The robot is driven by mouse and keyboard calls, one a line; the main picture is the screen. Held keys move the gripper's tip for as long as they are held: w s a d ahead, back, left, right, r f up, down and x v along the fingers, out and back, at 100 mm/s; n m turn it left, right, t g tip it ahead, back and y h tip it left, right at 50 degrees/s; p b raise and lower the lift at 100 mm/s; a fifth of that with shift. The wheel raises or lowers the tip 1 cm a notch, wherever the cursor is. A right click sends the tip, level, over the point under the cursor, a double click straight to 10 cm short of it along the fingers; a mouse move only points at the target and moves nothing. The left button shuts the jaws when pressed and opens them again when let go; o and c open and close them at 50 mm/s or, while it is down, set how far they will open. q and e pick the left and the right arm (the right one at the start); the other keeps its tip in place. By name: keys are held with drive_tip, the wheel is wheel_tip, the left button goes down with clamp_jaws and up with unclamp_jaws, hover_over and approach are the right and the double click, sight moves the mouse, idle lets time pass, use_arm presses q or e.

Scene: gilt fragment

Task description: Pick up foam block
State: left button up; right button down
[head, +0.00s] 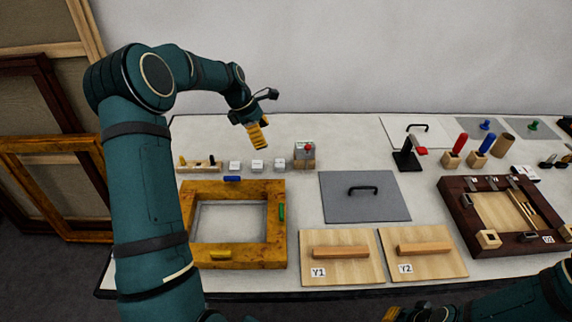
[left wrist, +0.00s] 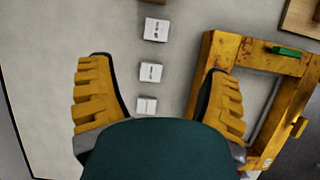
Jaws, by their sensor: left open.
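Three small white blocks with dark marks on top, which look like the foam blocks, stand in a row behind the yellow frame: a left one (head: 235,166), a middle one (head: 257,166) and a right one (head: 280,164). In the left wrist view they form a column: right one (left wrist: 155,29), middle one (left wrist: 150,72), left one (left wrist: 146,105). My left gripper (head: 257,136) is open and empty above the row, its yellow fingers (left wrist: 157,70) spread wide to either side of the blocks. My right gripper (head: 392,314) shows only partly at the bottom edge; its jaws are unclear.
The worn yellow frame (head: 274,236) lies in front of the blocks. A wooden block holder (head: 199,163) stands left, a box with a red knob (head: 304,157) right. A grey lidded panel (head: 340,209), boards Y1 (head: 341,275) and Y2 (head: 424,267), and a dark tray (head: 461,214) lie right.

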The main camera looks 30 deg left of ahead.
use_arm(q)
hover_over(280, 162)
drive_tip(key=s+a, duration=0.1)
drive_tip(key=s, duration=0.1)
drive_tip(key=f, duration=0.7)
drive_tip(key=shift+w+a+f+b, duration=0.2)
drive_tip(key=shift+f+b, duration=0.1)
drive_tip(key=shift+b, duration=0.1)
drive_tip(key=shift+a+b+x, duration=0.2)
drive_tip(key=shift+b+x, duration=0.15)
drive_tip(key=shift+x, duration=2.5)
drive_tip(key=shift+w, duration=0.15)
drive_tip(key=c, duration=0.9)
